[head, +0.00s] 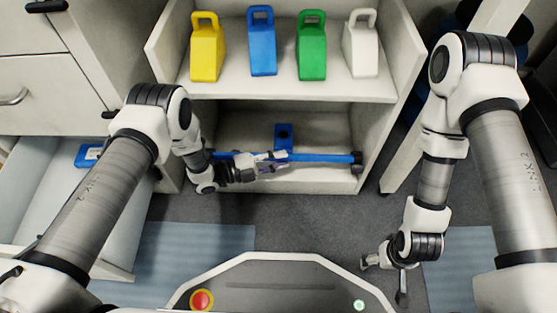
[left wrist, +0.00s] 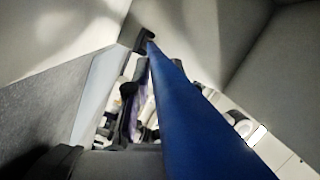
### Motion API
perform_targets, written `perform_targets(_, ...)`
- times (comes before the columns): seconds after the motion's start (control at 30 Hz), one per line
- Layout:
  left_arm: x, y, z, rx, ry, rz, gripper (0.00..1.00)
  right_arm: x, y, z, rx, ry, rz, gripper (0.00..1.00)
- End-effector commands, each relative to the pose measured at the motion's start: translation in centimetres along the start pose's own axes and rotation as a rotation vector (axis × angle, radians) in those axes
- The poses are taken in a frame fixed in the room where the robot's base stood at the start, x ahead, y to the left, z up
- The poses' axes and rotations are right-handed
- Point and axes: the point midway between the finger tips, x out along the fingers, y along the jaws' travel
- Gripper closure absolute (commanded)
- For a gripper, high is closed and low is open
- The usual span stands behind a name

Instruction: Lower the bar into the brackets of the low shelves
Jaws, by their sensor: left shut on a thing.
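The blue bar (head: 325,157) lies roughly level across the front of the low shelf (head: 315,180). My left gripper (head: 272,161) is shut on the bar near its middle. A dark bracket (head: 357,168) shows at the right side wall, at the bar's right end; I cannot tell whether the bar sits in it or just above. The left end is partly hidden by my left arm. In the left wrist view the bar (left wrist: 190,115) runs up to a black end piece (left wrist: 145,40) by a pale wall. My right gripper (head: 386,275) is empty above the floor, its fingers spread.
Yellow (head: 207,50), blue (head: 262,45), green (head: 311,48) and white (head: 360,48) jugs stand on the upper shelf (head: 290,88). A blue block (head: 283,136) sits behind the bar. An open drawer (head: 45,190) stands at left, holding a blue item (head: 88,155).

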Motion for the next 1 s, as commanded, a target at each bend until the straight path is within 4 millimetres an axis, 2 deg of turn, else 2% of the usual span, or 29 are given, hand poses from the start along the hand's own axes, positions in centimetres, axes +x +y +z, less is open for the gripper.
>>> perform_targets(0.1, 0.0, 0.6, 0.3, 0.001, 0.0, -0.001, 1.0, 0.5, 0.0, -0.1, -0.002, 0.004, 0.001, 0.11)
perform_targets(0.4, 0.0, 0.6, 0.3, 0.001, 0.0, -0.001, 1.0, 0.5, 0.0, -0.2, -0.003, 0.006, 0.001, 0.11)
perform_targets(0.43, 0.0, 0.6, 0.3, 0.001, 0.0, -0.001, 0.7, 0.5, 0.0, -0.2, -0.003, 0.006, 0.001, 0.11)
perform_targets(0.5, 0.1, 0.6, 0.3, 0.001, 0.0, -0.001, 0.47, 0.5, 0.0, -0.2, -0.003, 0.006, 0.001, 0.11)
perform_targets(0.83, 0.0, 0.5, 0.2, 0.001, 0.0, 0.0, 0.47, 0.6, 0.0, -0.2, -0.003, 0.006, 0.001, 0.11)
perform_targets(1.0, -0.1, -1.9, -0.8, 0.002, 0.0, 0.0, 0.47, 0.5, 0.0, -0.2, -0.003, 0.006, 0.0, 0.11)
